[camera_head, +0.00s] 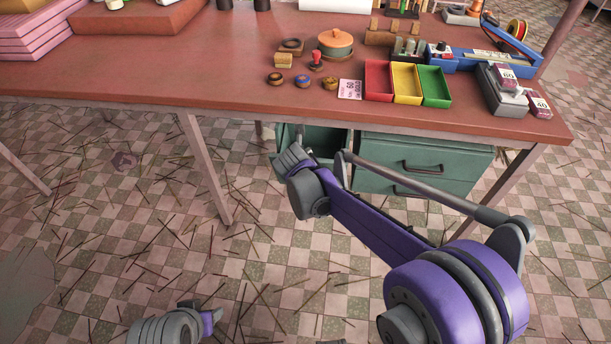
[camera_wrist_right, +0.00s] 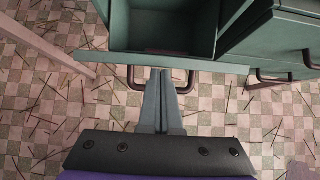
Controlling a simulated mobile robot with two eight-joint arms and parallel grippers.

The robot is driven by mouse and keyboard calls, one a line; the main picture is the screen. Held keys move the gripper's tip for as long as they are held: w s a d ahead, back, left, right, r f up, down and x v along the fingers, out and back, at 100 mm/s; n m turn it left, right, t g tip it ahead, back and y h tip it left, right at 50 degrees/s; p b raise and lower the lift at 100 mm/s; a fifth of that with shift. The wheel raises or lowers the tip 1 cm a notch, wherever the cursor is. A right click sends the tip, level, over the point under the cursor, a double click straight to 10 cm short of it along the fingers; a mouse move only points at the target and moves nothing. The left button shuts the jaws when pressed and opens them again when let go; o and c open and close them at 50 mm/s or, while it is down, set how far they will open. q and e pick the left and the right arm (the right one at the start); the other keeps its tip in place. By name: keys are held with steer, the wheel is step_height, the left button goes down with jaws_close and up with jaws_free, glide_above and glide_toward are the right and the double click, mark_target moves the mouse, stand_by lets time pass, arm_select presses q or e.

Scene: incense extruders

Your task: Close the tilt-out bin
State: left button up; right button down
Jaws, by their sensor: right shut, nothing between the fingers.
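The tilt-out bin is the teal bin (camera_head: 325,139) under the table, left of the drawers. It is tilted out, and its open interior shows in the right wrist view (camera_wrist_right: 165,30). A dark handle (camera_wrist_right: 131,80) is on its front panel. My right gripper (camera_wrist_right: 161,71) is shut and empty, with its fingertips at the front panel between the handle's two sides; I cannot tell whether they touch. In the head view, my right wrist partly hides the bin's front. A part of my left arm shows at the bottom left, but its gripper does not.
The teal drawer unit (camera_head: 425,165) has dark handles. The red tabletop (camera_head: 200,75) overhangs it and carries red, yellow and green trays, a pot and stamps. A table leg (camera_head: 205,165) stands left of the bin. The tiled floor is littered with thin sticks.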

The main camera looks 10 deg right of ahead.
steer(key=w+d+r, duration=0.2)
steer(key=w, duration=0.7)
steer(key=shift+w+d+r+p, duration=0.3)
steer(key=shift+d+r+p, duration=0.05)
steer(key=shift+d+p, duration=0.05)
stand_by(0.4)
